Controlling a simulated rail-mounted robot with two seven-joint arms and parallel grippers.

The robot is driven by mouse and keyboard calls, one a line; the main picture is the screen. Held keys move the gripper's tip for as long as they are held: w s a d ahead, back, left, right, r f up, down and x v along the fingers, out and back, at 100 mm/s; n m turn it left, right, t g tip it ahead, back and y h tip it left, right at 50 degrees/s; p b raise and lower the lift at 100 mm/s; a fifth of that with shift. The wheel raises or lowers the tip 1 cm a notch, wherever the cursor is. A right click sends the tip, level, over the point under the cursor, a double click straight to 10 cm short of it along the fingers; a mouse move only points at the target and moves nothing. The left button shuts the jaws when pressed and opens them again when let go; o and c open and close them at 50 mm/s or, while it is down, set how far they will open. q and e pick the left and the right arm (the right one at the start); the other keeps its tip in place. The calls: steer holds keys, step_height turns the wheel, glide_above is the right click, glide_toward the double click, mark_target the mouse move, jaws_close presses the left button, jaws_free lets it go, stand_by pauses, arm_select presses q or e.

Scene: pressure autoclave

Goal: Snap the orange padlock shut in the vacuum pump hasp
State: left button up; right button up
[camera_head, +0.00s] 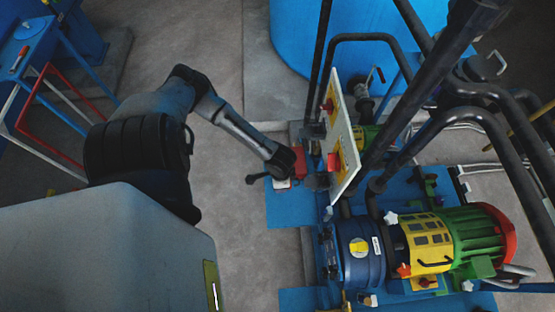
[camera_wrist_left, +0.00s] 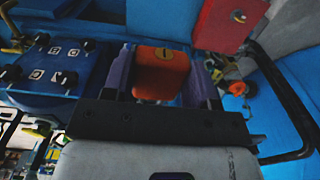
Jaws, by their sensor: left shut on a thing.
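The orange padlock (camera_wrist_left: 160,72) is between the fingers of my left gripper (camera_wrist_left: 160,58) in the left wrist view, with a slot on its near face. The gripper is shut on its body. The shackle is hidden, so I cannot tell whether it is open or shut. In the head view my left gripper (camera_head: 284,178) is low beside the pump skid, left of an upright panel; the padlock is not clear there. The panel (camera_head: 345,145) carries red parts on yellow plates. I cannot make out the vacuum pump hasp. My right gripper is not in view.
A blue pump with a green and yellow motor (camera_head: 470,235) stands at the right. A red plate (camera_wrist_left: 228,22) is near the gripper in the wrist view. Grey floor (camera_head: 225,140) is open left of the skid.

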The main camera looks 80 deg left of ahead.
mark_target(294, 182)
arm_select(q)
steer(key=shift+w+d, duration=0.15)
steer(key=shift+w, duration=0.8)
steer(key=shift+w+d, duration=0.15)
steer(key=shift+w, duration=0.75)
steer(key=shift+w+d, duration=0.1)
steer(key=shift+w, duration=0.45)
steer(key=shift+p, duration=0.3)
steer(key=shift+p, duration=0.3)
steer(key=shift+r+p, duration=0.1)
steer(key=shift+p, duration=0.25)
